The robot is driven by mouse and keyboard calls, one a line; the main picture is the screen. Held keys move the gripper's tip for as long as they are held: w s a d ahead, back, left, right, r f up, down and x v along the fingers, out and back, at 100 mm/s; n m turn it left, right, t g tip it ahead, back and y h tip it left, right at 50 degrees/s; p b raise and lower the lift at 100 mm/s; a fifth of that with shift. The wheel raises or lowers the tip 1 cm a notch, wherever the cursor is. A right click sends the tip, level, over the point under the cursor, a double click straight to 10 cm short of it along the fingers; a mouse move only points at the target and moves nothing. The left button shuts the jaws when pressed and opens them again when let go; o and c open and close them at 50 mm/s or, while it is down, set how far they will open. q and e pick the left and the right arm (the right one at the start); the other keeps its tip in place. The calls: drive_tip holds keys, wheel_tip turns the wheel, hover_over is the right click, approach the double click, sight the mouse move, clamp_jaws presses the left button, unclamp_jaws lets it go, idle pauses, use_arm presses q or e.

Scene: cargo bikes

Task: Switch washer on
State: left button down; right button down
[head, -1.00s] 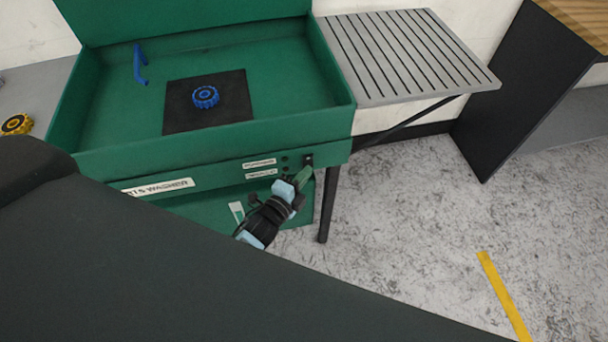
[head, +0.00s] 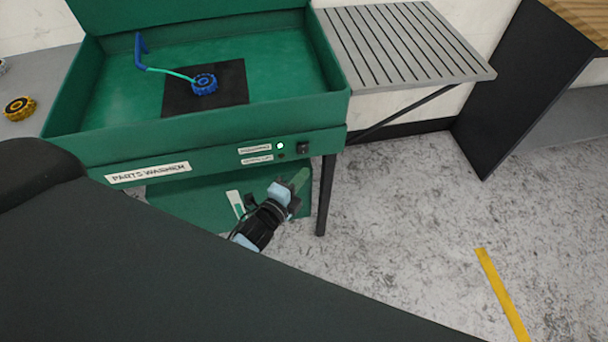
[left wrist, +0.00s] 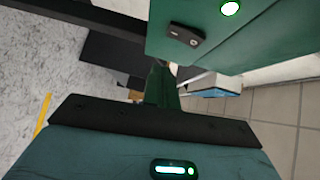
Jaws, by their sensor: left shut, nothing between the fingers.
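The green parts washer (head: 225,147) has a front panel with a black rocker switch (head: 303,148) at its right end. Left of the switch, an upper indicator light (head: 280,146) glows green and a lower one is dark. Inside the basin, a cyan stream (head: 170,73) runs from the blue spout (head: 140,50) to a blue gear-like part (head: 204,83) on a black mat. My left gripper (head: 299,180) is shut and empty, below the switch and apart from it. In the left wrist view the switch (left wrist: 184,35) and the lit green light (left wrist: 230,8) show above the gripper (left wrist: 160,85). My right gripper is not in view.
A grey slatted shelf (head: 405,45) adjoins the washer on the right, above a black leg (head: 326,195). A yellow-black wheel (head: 19,108) lies at the far left. The floor at right is clear except for a yellow strip (head: 502,295).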

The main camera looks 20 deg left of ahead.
use_arm(q)
drive_tip(key=f+v, duration=0.1)
drive_tip(key=v, duration=0.8)
drive_tip(key=shift+a+f+b, duration=0.15)
drive_tip(key=shift+f+b, duration=0.1)
drive_tip(key=shift+b, duration=0.05)
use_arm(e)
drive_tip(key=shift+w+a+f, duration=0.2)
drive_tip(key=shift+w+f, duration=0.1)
use_arm(q)
drive_tip(key=shift+s, duration=0.1)
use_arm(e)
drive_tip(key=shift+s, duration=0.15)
